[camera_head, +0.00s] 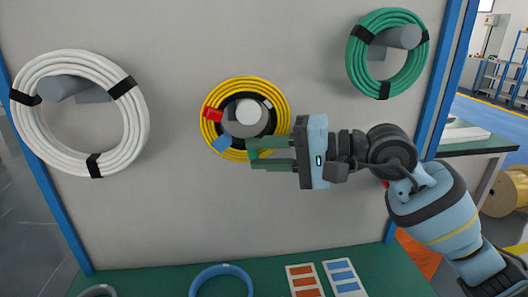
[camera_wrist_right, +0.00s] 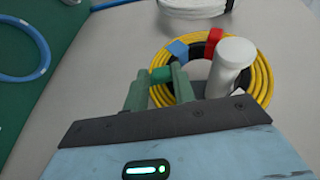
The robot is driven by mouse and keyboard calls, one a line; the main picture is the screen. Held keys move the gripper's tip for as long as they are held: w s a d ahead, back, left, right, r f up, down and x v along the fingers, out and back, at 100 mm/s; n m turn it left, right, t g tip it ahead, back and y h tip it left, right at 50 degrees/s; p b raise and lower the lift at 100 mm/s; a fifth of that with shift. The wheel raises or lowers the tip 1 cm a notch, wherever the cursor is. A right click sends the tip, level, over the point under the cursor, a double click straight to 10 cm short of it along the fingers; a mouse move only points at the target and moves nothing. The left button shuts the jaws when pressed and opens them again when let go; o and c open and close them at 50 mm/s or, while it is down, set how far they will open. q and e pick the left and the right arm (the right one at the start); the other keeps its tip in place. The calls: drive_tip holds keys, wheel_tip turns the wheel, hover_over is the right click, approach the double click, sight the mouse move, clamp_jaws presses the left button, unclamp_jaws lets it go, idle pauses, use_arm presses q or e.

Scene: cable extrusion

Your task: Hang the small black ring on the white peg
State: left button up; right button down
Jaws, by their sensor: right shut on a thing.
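The white peg (camera_head: 249,111) sticks out of the grey panel at the middle; it also shows in the right wrist view (camera_wrist_right: 232,62). The small black ring (camera_head: 232,101) appears around the peg, in front of a larger yellow coil (camera_head: 284,107). Red (camera_head: 212,114) and blue (camera_head: 222,142) pieces sit at its edge, overlapping the yellow. My right gripper (camera_head: 250,154) reaches in from the right, at the ring's lower edge. Its green fingers are shut on a green piece (camera_wrist_right: 162,75) that seems to belong to the black ring. Ring contact with the peg cannot be told. My left gripper is not in view.
A white coil (camera_head: 136,112) hangs on a peg at the left and a green coil (camera_head: 358,62) on one at the upper right. Below, a green surface (camera_head: 165,281) holds a blue ring (camera_head: 222,270) and orange and blue label cards (camera_head: 303,280). The panel below the yellow coil is clear.

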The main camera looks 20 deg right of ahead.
drive_tip(key=shift+w+d, duration=0.15)
drive_tip(key=c, duration=1.1)
unclamp_jaws()
drive_tip(key=shift+s+a+b, duration=0.1)
drive_tip(key=shift+s+a, duration=0.35)
drive_tip(key=shift+s, duration=1.15)
drive_tip(key=shift+s+a+b, duration=0.1)
drive_tip(key=shift+s+a, duration=0.4)
drive_tip(key=shift+s, duration=1.15)
drive_tip(key=shift+s+a+b, duration=0.1)
drive_tip(key=shift+s+a, duration=0.35)
drive_tip(key=shift+s, duration=1.15)
